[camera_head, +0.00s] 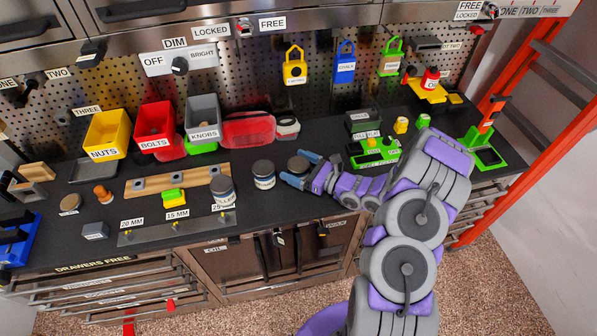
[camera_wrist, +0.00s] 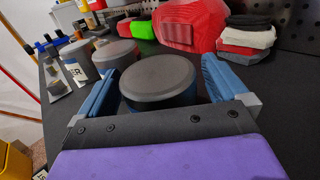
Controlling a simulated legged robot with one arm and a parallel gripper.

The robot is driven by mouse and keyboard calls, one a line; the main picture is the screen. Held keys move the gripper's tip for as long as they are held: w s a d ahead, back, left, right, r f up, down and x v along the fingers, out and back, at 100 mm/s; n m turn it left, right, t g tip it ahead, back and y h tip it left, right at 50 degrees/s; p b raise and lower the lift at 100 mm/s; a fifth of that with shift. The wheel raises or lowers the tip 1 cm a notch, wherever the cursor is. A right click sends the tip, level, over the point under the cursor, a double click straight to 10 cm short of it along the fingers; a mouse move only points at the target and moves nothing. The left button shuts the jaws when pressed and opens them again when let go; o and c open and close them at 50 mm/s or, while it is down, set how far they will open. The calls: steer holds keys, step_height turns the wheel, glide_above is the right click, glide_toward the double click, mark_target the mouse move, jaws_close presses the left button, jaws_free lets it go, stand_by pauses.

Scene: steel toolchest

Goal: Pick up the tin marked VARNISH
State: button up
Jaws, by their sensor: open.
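Three round tins with dark grey lids stand in a row on the dark worktop. The rightmost tin (camera_head: 297,163) is between the two blue fingers of my gripper (camera_head: 299,168), which is open. In the wrist view this tin (camera_wrist: 158,82) stands upright between the spread fingers (camera_wrist: 160,95), with a gap visible to the right finger. Its label is hidden. The middle tin (camera_head: 263,174) and the left tin (camera_head: 222,191) have white labels too small to read. I cannot tell from lettering which tin is marked VARNISH.
Behind the tins are a red pouch (camera_head: 248,130) and yellow, red and grey bins, the grey one marked KNOBS (camera_head: 203,118). A green tray (camera_head: 375,153) lies right of my gripper. A wooden rail (camera_head: 180,182) lies to the left. The worktop's front edge is close.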

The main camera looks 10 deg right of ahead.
steer(key=shift+c, duration=0.4)
steer(key=c, duration=1.2)
steer(key=shift+r, duration=0.15)
